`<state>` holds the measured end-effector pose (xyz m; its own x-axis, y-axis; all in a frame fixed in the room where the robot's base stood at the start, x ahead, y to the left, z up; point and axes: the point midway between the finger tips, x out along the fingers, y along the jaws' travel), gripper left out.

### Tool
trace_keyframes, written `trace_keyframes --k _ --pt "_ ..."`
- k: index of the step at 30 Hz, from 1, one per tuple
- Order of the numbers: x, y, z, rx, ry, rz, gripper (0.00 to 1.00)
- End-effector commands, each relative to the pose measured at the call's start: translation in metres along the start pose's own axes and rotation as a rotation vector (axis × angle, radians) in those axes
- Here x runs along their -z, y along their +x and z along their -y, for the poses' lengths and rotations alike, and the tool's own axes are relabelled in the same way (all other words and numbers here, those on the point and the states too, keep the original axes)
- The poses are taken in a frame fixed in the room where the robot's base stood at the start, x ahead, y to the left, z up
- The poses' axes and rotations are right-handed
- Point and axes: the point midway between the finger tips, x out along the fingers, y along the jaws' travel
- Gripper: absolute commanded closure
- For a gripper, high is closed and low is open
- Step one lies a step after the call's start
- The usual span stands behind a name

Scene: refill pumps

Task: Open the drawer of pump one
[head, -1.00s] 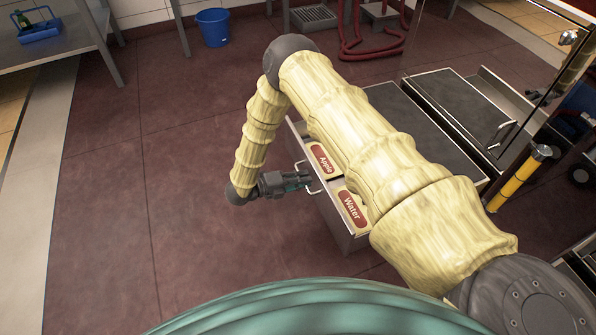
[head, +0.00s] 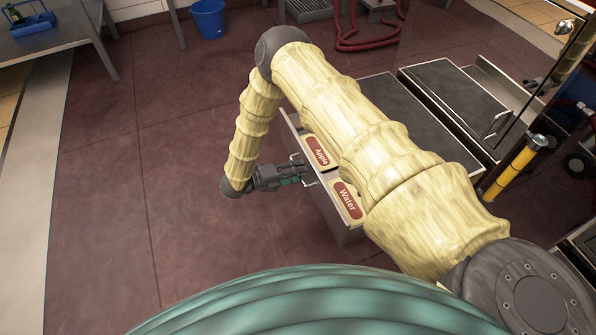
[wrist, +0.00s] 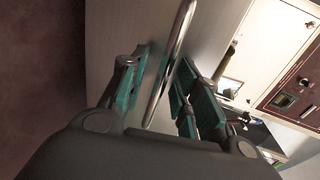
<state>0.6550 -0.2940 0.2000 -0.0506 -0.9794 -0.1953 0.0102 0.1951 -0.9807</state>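The drawer (head: 333,222) stands pulled out from a low grey cabinet, left of its dark top. Two lidded containers sit in it, labelled Apple (head: 319,151) and Water (head: 346,201). My arm hides part of the drawer and cabinet. My gripper (head: 298,178) is at the drawer's front, at its bar handle (head: 313,178). In the wrist view the metal handle (wrist: 170,60) runs between my teal-padded fingers (wrist: 158,82). The fingers stand apart on both sides of the bar, with gaps showing. No pump number is readable.
A second dark-topped low unit (head: 455,90) with a handle stands to the right. A yellow-and-black post (head: 512,170) is beside the glass panel. A blue bucket (head: 208,19) and a table (head: 60,42) are at the back left. The floor (head: 130,200) left of the drawer is clear.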

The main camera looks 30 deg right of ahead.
Motion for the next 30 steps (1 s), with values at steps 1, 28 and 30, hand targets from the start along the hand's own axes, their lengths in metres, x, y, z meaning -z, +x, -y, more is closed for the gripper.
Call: trace_keyframes --k 1,28,30 --pt "0.0 -0.003 0.0 0.0 0.0 0.001 0.69" --pt "0.0 -0.119 0.0 -0.001 0.0 0.001 0.69" --pt "0.0 -0.119 0.0 -0.001 0.0 0.0 0.69"
